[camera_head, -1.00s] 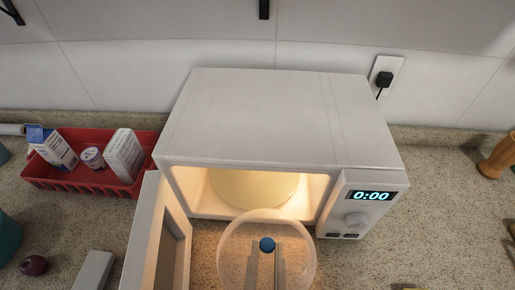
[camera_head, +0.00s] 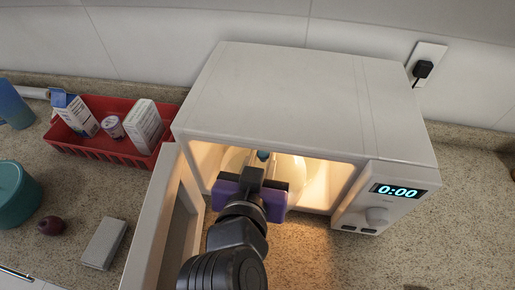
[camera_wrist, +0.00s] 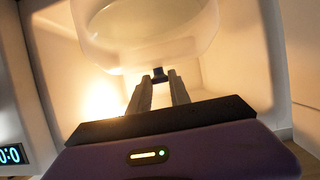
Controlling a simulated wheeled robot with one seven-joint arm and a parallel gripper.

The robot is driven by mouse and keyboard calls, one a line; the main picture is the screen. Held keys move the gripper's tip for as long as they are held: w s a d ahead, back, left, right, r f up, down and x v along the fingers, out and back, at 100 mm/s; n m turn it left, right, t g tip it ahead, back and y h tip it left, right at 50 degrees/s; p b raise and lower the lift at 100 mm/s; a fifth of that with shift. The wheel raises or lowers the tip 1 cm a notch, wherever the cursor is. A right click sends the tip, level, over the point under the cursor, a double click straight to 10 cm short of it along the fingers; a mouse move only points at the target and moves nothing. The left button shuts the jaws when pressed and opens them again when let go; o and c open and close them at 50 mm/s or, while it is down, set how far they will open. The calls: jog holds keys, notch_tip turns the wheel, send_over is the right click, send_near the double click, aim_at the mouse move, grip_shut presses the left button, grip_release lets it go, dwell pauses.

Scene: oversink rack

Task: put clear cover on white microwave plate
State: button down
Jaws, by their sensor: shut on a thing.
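My gripper (camera_head: 262,163) reaches in through the front and is shut on the knob. The white microwave plate is largely hidden behind the cover and my gripper. I cannot tell whether the cover touches it.
The microwave door (camera_head: 164,225) stands open on the left of the opening. The control panel (camera_head: 385,200) showing 0:00 is on the right. A red tray (camera_head: 95,147) with cartons and a small cup sits left. A grey block (camera_head: 104,243) lies on the counter left of the door.

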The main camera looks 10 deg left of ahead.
jog(key=shift+w+a, duration=0.15)
jog(key=shift+w, duration=0.25)
jog(key=w, duration=0.1)
jog(key=w+a, duration=0.1)
jog(key=shift+w+b, duration=0.35)
jog(key=shift+f+b, duration=0.6)
jog(key=shift+f, duration=0.25)
jog(key=c, duration=1.2)
grip_release()
